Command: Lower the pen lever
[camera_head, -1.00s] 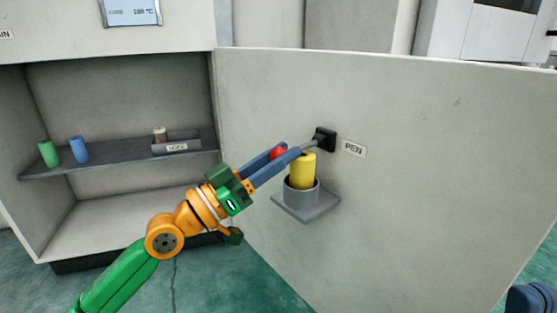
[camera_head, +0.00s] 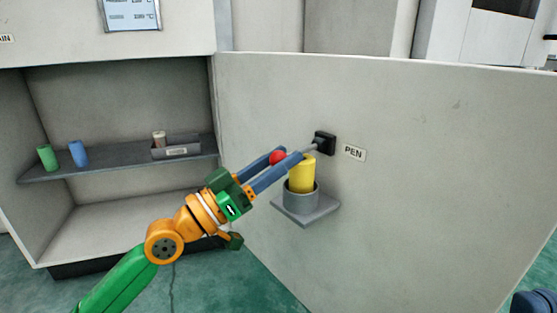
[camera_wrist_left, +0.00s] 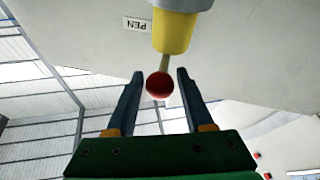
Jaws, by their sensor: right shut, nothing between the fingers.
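The pen lever has a black mount (camera_head: 325,143) on the pale panel beside the PEN label (camera_head: 354,153). Its thin rod sticks out toward me and ends in a red ball knob (camera_head: 278,157). My left gripper (camera_head: 284,157) is open with its fingers on either side of the knob. In the left wrist view the knob (camera_wrist_left: 159,85) sits between the two spread fingers (camera_wrist_left: 160,80), with a gap visible on each side. A dark blue part of my right gripper (camera_head: 533,302) shows at the bottom right corner, far from the lever.
A yellow cylinder (camera_head: 303,175) stands in a grey cup holder (camera_head: 302,199) just below the lever, close to my left fingers. On the left, a shelf (camera_head: 115,160) holds a green cylinder (camera_head: 47,157), a blue cylinder (camera_head: 78,153) and a small grey tray (camera_head: 176,151).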

